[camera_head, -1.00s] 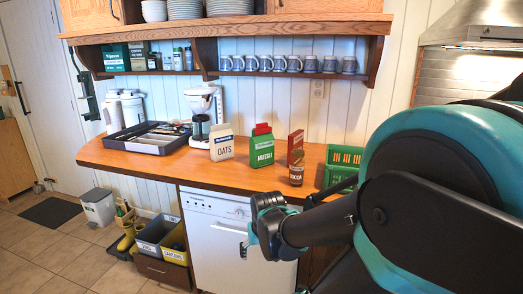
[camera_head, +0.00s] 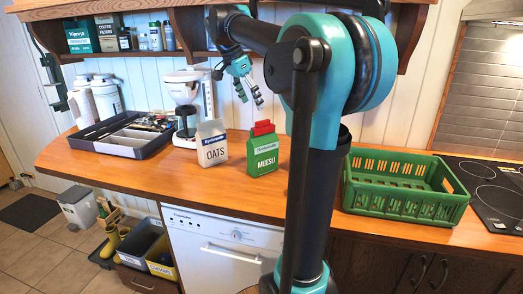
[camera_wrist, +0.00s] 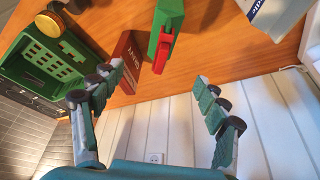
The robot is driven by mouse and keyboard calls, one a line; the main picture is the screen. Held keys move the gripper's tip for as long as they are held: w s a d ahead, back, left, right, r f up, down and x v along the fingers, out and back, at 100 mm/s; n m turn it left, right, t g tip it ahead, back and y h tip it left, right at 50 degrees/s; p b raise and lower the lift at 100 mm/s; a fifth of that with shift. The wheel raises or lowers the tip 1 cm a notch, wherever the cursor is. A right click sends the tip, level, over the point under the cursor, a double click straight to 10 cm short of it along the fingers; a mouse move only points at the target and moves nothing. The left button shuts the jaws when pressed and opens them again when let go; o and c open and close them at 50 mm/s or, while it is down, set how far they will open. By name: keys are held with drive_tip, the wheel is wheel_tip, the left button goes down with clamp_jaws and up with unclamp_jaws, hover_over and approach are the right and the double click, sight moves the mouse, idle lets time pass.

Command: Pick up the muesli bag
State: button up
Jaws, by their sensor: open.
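The muesli bag (camera_head: 262,154) is a green bag with a red clip on top, upright on the wooden counter. In the wrist view the muesli bag (camera_wrist: 170,12) shows near the top centre, its red clip (camera_wrist: 163,50) pointing toward the space between my fingers. My gripper (camera_head: 250,100) is open and empty, above the counter and up from the bag, angled downward. In the wrist view my gripper's fingers (camera_wrist: 150,92) are spread wide and apart from the bag.
The oats bag (camera_head: 211,147) stands left of the muesli bag. A red box (camera_wrist: 124,62) and a yellow-lidded jar (camera_wrist: 47,25) stand on the other side, hidden by my arm in the head view. A green crate (camera_head: 405,207) sits right. A shelf (camera_head: 110,53) is overhead.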

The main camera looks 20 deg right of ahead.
sight(265, 135)
drive_tip(key=x, duration=1.7)
drive_tip(key=shift+w+d, duration=0.1)
drive_tip(key=shift+w, duration=0.1)
clamp_jaws()
